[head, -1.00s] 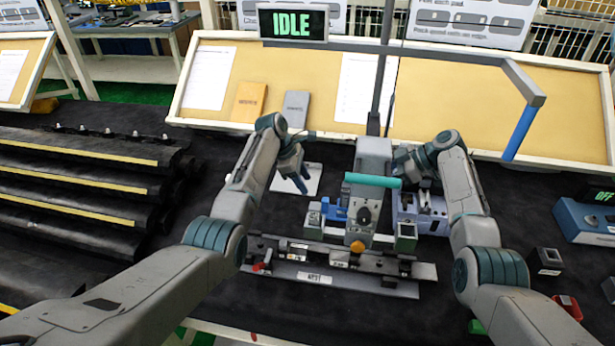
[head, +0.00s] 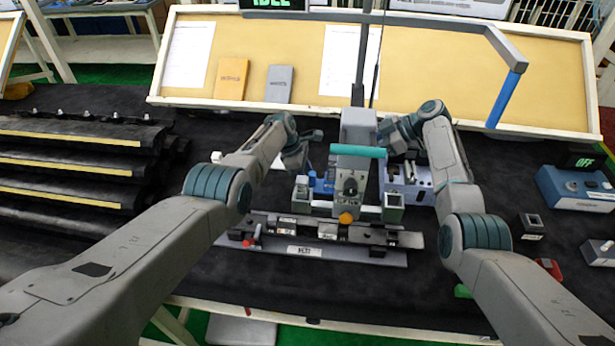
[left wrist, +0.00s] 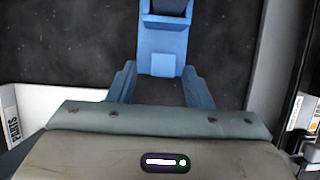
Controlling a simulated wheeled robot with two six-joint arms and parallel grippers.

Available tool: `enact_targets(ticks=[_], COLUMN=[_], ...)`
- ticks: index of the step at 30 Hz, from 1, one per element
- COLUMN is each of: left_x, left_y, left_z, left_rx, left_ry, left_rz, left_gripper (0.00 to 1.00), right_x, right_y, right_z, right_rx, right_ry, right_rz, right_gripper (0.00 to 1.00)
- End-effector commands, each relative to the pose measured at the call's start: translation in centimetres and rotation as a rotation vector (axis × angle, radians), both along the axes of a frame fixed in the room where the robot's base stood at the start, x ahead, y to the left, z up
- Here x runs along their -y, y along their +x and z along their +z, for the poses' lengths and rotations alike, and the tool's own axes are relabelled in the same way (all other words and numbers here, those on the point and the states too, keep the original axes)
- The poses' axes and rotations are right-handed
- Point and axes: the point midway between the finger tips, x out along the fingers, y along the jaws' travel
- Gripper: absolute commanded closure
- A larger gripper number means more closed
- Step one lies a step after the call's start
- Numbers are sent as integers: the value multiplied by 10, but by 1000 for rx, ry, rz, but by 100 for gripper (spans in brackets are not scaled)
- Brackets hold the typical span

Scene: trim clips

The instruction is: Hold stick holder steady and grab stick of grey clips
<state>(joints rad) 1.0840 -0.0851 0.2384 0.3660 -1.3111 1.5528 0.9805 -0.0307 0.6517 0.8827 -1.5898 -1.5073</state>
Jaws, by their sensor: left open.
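A small blue holder (head: 322,187) stands on the dark bench left of the grey press. In the left wrist view the blue holder (left wrist: 162,42) shows a dark recess at its top and lies just ahead of the fingers. My left gripper (head: 297,160) is behind and left of it in the head view. In the left wrist view its blue fingers (left wrist: 160,72) are spread, with nothing held between them. My right gripper is hidden behind the press and right forearm. I cannot make out a stick of grey clips for certain.
The grey press (head: 353,180) with a teal bar stands between my arms. A lavender-grey box (head: 408,188) is right of it. A labelled rail (head: 345,256) lies in front. Black ribbed racks (head: 75,165) fill the left.

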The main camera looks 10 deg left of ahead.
Motion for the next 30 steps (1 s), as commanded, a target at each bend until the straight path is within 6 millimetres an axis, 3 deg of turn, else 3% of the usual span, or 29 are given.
enact_targets(ticks=[18, 25, 30], left_x=[3, 3, 3], left_y=[-2, -2, -2], left_z=[-9, -9, -9], left_rx=[1, 1, 1], left_ry=[2, 2, 2], left_rz=[0, 0, 0], left_gripper=[55, 98, 100], right_x=[0, 0, 0], right_y=[0, 0, 0], right_z=[0, 0, 0], right_rx=[0, 0, 0], right_ry=[0, 0, 0], right_rz=[0, 0, 0], right_gripper=[64, 64, 64])
